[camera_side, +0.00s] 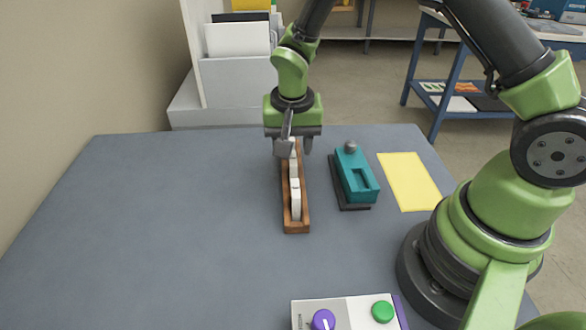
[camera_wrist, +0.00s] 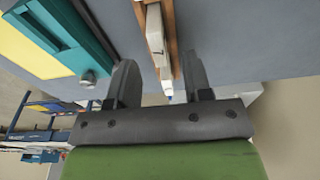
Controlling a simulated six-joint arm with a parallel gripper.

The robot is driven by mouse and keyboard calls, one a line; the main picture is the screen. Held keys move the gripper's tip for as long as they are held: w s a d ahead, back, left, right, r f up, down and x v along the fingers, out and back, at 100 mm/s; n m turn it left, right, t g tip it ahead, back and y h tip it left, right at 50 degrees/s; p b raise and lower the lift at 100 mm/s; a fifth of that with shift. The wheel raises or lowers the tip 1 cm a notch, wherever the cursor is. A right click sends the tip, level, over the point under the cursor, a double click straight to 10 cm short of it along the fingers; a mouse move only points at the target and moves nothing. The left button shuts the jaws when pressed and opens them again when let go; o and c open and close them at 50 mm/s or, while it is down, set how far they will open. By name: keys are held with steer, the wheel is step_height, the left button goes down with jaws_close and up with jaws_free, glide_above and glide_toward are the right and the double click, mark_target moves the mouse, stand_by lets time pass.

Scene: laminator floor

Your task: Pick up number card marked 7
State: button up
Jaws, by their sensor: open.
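A narrow wooden rack (camera_side: 288,215) lies lengthwise on the grey table, holding white cards (camera_side: 296,200) on edge. It also shows in the wrist view (camera_wrist: 171,35), with white cards (camera_wrist: 155,28) in it. The cards' faces are turned away or too small, so no 7 can be read and I cannot tell which card is marked so. My gripper (camera_side: 296,149) is over the far end of the rack, pointing down. In the wrist view, its fingers (camera_wrist: 158,68) are apart on either side of the rack's end, with a white card between them; contact is not visible.
A teal device (camera_side: 356,176) on a dark base stands close to the right of the rack. A yellow sheet (camera_side: 409,182) lies farther right. A control box (camera_side: 350,312) with purple and green knobs is at the front. The table's left side is clear.

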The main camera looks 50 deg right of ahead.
mark_target(293, 159)
steer(key=shift+w+d+f, duration=0.1)
steer(key=shift+d+f, duration=0.05)
steer(key=shift+f, duration=1.25)
steer(key=shift+d+f, duration=0.1)
steer(key=shift+f, duration=1.25)
jaws_close()
